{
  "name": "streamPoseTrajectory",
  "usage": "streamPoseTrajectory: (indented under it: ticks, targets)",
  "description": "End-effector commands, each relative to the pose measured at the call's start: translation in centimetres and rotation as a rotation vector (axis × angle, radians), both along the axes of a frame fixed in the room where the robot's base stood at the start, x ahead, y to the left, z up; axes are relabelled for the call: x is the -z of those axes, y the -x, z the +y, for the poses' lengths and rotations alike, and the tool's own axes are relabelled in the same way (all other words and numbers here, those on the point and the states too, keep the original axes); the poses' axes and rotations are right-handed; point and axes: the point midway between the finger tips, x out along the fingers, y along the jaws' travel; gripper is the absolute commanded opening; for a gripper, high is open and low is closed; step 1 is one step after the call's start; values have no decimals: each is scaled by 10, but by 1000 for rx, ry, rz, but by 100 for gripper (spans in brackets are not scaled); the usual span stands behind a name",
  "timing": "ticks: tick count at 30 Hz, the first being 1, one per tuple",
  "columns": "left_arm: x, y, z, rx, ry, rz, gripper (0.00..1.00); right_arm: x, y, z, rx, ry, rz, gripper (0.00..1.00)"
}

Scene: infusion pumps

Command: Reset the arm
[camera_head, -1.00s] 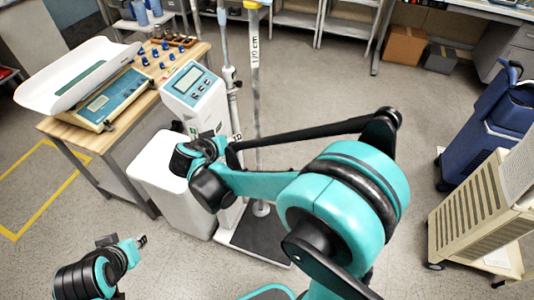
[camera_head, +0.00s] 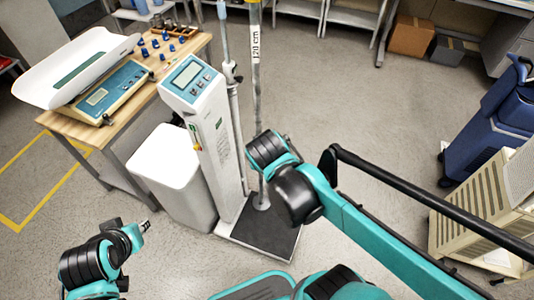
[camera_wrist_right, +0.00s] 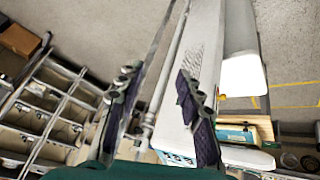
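My right arm (camera_head: 375,235) reaches in from the lower right of the head view, its black wrist in front of the floor-standing scale's platform. The right gripper is not clear in that view. In the right wrist view the right gripper (camera_wrist_right: 157,76) has its two dark-padded fingers apart, with no object held; the scale column shows behind them. My left arm (camera_head: 88,264) is folded at the lower left of the head view. The small tip of the left gripper (camera_head: 144,226) points right over bare floor; its opening is too small to judge.
The scale with a display (camera_head: 194,83) and pole stands near my right wrist, beside a white bin (camera_head: 170,170). A wooden table (camera_head: 128,95) holds a baby scale (camera_head: 78,68). A blue cart (camera_head: 500,125) and a beige unit (camera_head: 480,205) stand right. Floor between is clear.

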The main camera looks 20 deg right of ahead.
Motion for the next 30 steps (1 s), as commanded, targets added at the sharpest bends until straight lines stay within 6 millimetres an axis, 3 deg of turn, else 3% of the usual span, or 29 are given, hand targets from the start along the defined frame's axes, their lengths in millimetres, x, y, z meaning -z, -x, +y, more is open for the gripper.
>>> streamPoseTrajectory:
  ticks: [6,17,25,30]
  targets:
    - [-1,0,0,0,0,0,28,0,11,0,-18,-25,-1,36]
    - [-1,0,0,0,0,0,28,0,14,1,-23,-31,-1,36]
    - [-1,0,0,0,0,0,28,7,56,6,-84,-126,-23,36]
    - [-1,0,0,0,0,0,28,9,69,11,-110,-161,-42,36]
